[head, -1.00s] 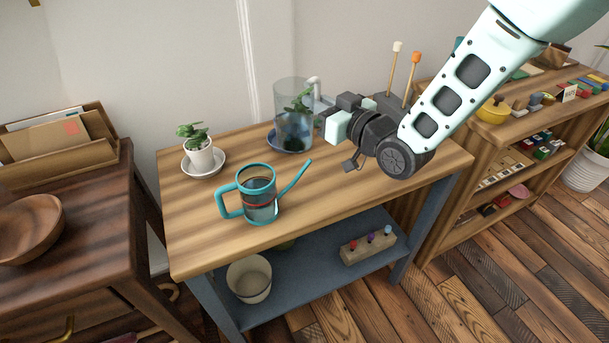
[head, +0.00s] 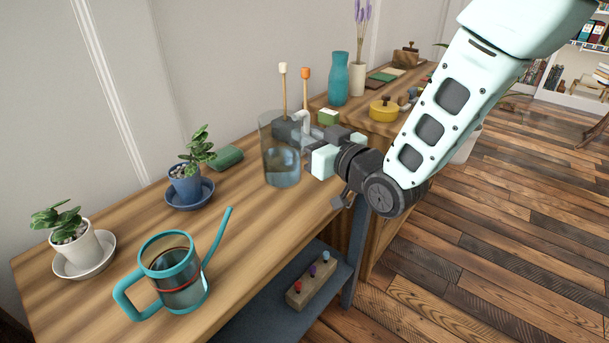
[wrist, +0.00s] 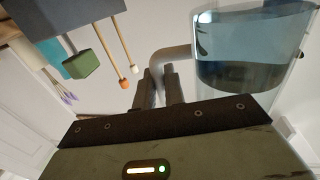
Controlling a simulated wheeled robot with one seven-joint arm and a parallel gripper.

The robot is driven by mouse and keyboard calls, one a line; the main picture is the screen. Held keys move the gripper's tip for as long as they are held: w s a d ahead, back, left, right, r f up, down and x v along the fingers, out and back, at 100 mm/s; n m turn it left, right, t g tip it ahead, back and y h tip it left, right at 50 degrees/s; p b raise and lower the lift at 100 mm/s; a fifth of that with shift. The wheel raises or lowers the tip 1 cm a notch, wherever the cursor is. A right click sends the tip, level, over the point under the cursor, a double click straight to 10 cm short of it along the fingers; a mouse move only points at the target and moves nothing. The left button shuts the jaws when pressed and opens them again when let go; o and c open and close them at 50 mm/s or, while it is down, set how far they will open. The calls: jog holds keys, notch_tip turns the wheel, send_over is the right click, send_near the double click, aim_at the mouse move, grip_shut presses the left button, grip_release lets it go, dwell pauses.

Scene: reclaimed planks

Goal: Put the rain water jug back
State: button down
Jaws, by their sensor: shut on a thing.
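The rain water jug is a clear, see-through jug (head: 281,160) holding water, toward the right end of the wooden bench in the head view. It is upright; I cannot tell whether its base touches the bench top. My gripper (head: 306,138) is shut on its pale handle from the right. In the wrist view the jug (wrist: 250,45) fills the upper right, with its handle (wrist: 170,54) between my gripper's dark fingers (wrist: 160,85). The fingertips are partly hidden in the head view.
On the bench (head: 240,225) stand a teal watering can (head: 180,280), a plant in a white pot (head: 75,245), a plant in a blue pot (head: 187,183) and a green roll (head: 226,157). A green block (head: 327,117) and two tipped sticks (head: 305,90) are behind the jug.

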jog(key=shift+f+b, duration=0.4)
jog(key=shift+f, duration=2.5)
jog(key=shift+f, duration=0.2)
jog(key=c, duration=1.5)
grip_release()
jog(key=shift+r, duration=0.1)
